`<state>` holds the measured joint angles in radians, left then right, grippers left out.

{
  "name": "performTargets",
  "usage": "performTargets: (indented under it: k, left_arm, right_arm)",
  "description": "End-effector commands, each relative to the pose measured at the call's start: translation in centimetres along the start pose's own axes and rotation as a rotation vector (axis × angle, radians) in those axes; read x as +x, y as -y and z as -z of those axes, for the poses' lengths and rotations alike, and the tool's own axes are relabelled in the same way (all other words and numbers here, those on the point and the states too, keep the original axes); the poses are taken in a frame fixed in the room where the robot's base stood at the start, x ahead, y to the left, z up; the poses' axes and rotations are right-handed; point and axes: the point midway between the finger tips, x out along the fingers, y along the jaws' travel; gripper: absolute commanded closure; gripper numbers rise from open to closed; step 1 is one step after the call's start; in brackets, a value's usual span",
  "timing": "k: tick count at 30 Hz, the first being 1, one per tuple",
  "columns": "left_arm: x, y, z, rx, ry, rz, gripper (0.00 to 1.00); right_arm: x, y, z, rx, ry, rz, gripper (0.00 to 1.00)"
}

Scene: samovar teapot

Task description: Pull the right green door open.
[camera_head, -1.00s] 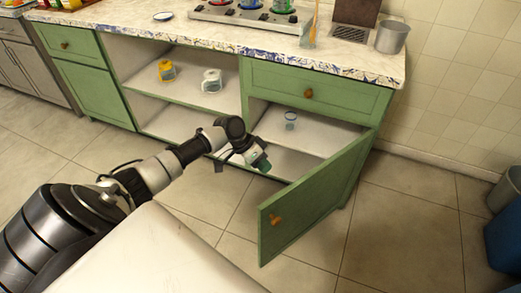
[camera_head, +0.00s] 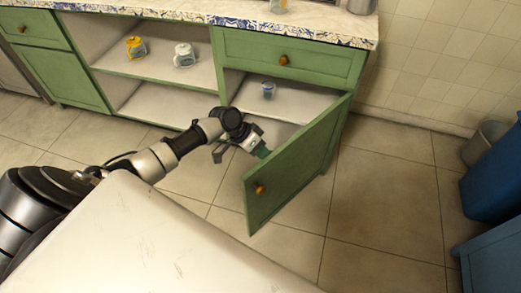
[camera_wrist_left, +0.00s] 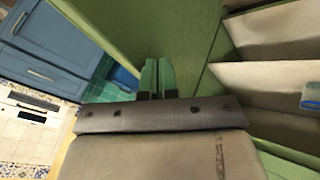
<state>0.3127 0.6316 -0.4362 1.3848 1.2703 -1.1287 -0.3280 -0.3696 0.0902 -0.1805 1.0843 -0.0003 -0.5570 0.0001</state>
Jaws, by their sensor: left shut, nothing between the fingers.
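The right green door (camera_head: 290,170) stands ajar, swung well out from the cabinet, with its orange knob (camera_head: 259,189) on the outer face. My left gripper (camera_head: 263,152) is at the inner side of the door, between the door and the cabinet opening. Its fingers are shut with nothing between them. In the left wrist view the green fingertips (camera_wrist_left: 157,76) point at the green door panel (camera_wrist_left: 165,30); whether they touch it I cannot tell. My right gripper is not in view.
Inside the opening a small blue-grey jar (camera_head: 268,89) stands on a shelf. A yellow jar (camera_head: 136,47) and a white jar (camera_head: 184,55) stand on the open shelf to the left. Blue bins (camera_head: 495,175) are at the right. The floor (camera_head: 385,200) right of the door is clear.

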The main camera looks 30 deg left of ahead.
Motion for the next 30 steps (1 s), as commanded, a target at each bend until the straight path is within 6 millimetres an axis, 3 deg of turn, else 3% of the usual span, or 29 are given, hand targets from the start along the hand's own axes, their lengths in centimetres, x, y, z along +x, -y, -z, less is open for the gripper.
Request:
performTargets:
  k: [3, 8, 18, 30]
  left_arm:
    - [0.1, -0.3, 0.0, -0.004, -0.002, 0.002, 1.00]
    - [0.3, -1.1, 0.0, -0.018, -0.009, 0.006, 1.00]
    - [1.5, -3.8, 0.0, -0.070, -0.037, 0.034, 1.00]
    - [3.5, -7.6, 0.2, -0.149, -0.078, 0.075, 1.00]
  right_arm:
    - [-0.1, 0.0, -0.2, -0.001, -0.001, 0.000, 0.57]
    - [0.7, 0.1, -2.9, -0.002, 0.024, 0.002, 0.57]
    - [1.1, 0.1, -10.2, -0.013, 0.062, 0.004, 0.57]
    - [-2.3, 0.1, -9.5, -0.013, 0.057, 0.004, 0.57]
